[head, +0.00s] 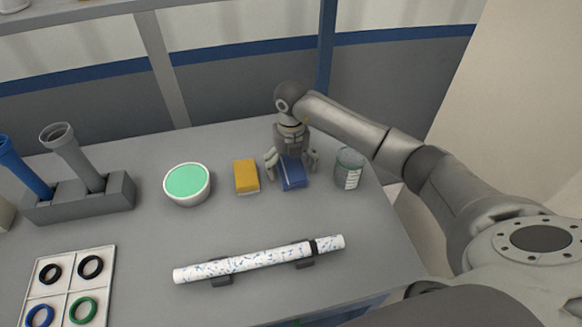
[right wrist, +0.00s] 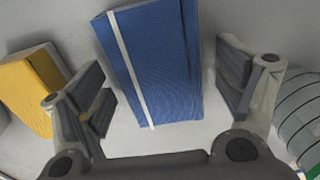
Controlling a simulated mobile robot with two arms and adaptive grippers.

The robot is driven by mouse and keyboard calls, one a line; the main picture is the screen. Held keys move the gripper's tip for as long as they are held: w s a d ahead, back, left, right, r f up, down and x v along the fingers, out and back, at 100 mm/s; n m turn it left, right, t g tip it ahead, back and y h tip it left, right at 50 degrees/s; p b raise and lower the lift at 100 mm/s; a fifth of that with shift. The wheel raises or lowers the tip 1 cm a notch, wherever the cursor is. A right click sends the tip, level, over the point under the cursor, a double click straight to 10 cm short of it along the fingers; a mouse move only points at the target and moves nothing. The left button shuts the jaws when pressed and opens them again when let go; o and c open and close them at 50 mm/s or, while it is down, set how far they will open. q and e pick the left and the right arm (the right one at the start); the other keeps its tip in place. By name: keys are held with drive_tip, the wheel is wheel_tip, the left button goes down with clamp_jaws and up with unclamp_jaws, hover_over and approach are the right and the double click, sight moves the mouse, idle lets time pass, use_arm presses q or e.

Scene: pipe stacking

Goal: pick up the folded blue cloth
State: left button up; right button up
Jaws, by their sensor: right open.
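The folded blue cloth (head: 292,175) lies on the grey table towards the back right. In the right wrist view the blue cloth (right wrist: 158,65) has a white stripe along its left side. My right gripper (head: 292,170) is over the cloth with its fingers open on either side. In the right wrist view the right gripper (right wrist: 168,95) shows a gap between each finger and the cloth, so it holds nothing. My left gripper is not in view.
A yellow folded block (head: 246,176) lies just left of the cloth, and a glass jar (head: 348,168) stands just right of it. A green-filled bowl (head: 187,183) stands further left. A speckled pipe (head: 255,261) lies in front. A ring tray (head: 69,288) is front left.

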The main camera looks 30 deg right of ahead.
sight(291, 166)
drive_tip(key=c, duration=1.1)
drive_tip(key=shift+r, duration=0.5)
wheel_tip(291, 166, up, 2)
drive_tip(key=shift+w+r+b, duration=0.1)
drive_tip(key=shift+b, duration=0.6)
drive_tip(key=s+a+r, duration=0.2)
drive_tip(key=r, duration=0.1)
drive_tip(key=s+r, duration=0.1)
drive_tip(key=shift+a+r, duration=0.35)
drive_tip(key=shift+a, duration=0.05)
drive_tip(key=shift+s+a+r+b, duration=0.2)
drive_tip(key=shift+s+a+r, duration=0.65)
drive_tip(key=shift+s+a, duration=0.35)
drive_tip(key=shift+s+a+r+b, duration=0.2)
drive_tip(key=shift+s+a+r, duration=0.8)
drive_tip(key=shift+s, duration=0.3)
drive_tip(key=shift+s+a+r+b, duration=0.2)
drive_tip(key=shift+s+a+r, duration=0.55)
drive_tip(key=shift+s+a, duration=0.45)
